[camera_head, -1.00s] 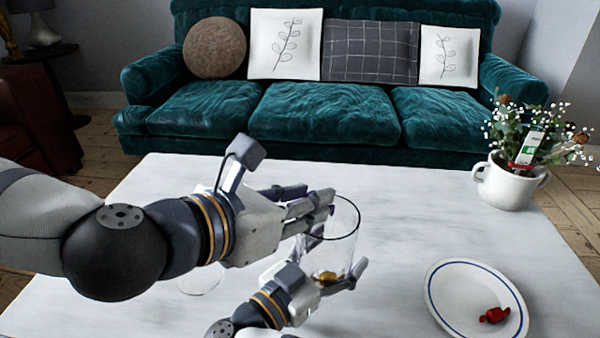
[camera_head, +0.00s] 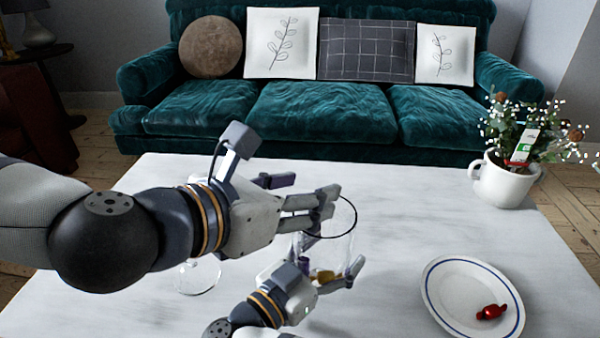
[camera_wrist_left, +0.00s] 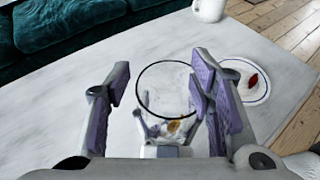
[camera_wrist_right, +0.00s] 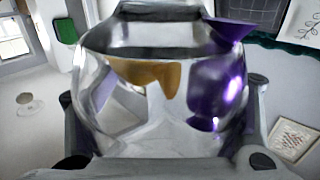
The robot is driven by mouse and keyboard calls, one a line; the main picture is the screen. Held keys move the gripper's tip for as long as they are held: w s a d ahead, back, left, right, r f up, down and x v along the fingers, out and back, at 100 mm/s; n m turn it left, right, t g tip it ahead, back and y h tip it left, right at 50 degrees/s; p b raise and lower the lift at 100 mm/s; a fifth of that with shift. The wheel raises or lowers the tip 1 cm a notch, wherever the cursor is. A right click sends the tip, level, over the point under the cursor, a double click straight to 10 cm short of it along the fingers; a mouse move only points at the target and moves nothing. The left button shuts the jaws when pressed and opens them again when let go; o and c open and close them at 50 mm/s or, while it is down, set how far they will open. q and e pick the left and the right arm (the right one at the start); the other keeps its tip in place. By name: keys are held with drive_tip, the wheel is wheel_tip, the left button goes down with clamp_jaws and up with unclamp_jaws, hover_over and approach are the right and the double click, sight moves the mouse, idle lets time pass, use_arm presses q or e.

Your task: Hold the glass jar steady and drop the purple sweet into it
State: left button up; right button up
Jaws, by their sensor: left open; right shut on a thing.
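The clear glass jar (camera_head: 340,245) stands upright on the table, with a gold sweet (camera_head: 322,276) at its bottom. My right gripper is shut around the lower part of the jar. In the right wrist view, the shiny purple sweet (camera_wrist_right: 207,88) shows beside the gold sweet (camera_wrist_right: 150,74), inside the jar. In the left wrist view the jar's contents are small and partly blurred by glass. My left gripper (camera_wrist_left: 162,78) is open and empty above the jar, its fingers on either side of the rim. In the head view its hand covers part of the jar's left side.
A white plate with a blue line (camera_head: 446,300) holds a red sweet (camera_head: 491,312) at right. A white pot of flowers (camera_head: 503,182) stands at the back right. A clear round glass thing (camera_head: 199,279) lies left of the jar. The white tabletop (camera_head: 420,220) between is clear.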

use_arm(q)
wheel_tip(320, 180, up, 7)
drive_tip(key=shift+r, duration=0.2)
idle(1.1)
use_arm(e)
drive_tip(key=o, duration=1.8)
drive_tip(key=shift+s, duration=0.1)
